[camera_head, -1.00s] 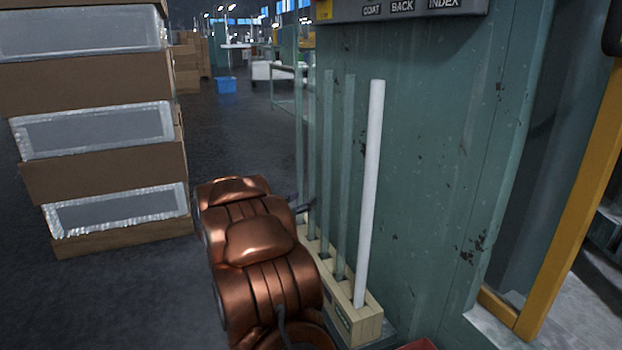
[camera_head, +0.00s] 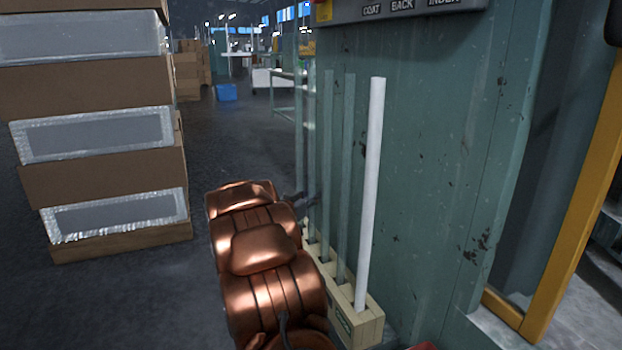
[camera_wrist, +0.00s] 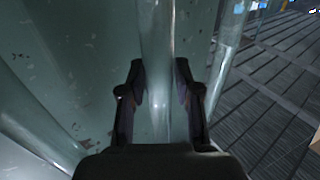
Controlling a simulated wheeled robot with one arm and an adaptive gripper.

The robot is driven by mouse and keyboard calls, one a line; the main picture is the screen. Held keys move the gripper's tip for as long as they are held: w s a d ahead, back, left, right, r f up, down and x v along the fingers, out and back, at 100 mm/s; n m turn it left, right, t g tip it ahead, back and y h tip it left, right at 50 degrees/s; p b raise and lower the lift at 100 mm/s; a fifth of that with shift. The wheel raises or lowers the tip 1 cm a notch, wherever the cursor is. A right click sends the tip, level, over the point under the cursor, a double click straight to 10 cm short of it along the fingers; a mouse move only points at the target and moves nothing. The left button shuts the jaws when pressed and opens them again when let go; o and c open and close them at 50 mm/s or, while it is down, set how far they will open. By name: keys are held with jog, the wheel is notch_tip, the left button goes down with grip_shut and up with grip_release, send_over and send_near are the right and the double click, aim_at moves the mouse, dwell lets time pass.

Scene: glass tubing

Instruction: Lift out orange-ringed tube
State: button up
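Several slim clear glass tubes (camera_head: 346,180) stand upright in a row in a pale wooden rack (camera_head: 366,327) in the head view. No orange ring shows on any tube in either view, so I cannot tell which one is ringed. My gripper (camera_head: 308,199) is at the far end of the row, mostly hidden behind my copper arm. In the wrist view, a glass tube (camera_wrist: 158,40) runs between the two dark fingers of my gripper (camera_wrist: 160,78). The fingers are apart, with narrow gaps beside the tube.
A thick white rod (camera_head: 371,190) stands in the near end of the rack. A worn green machine panel (camera_head: 440,170) rises close to the right of the row. Stacked cardboard boxes (camera_head: 100,185) stand left, with open floor between.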

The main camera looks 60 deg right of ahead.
grip_shut()
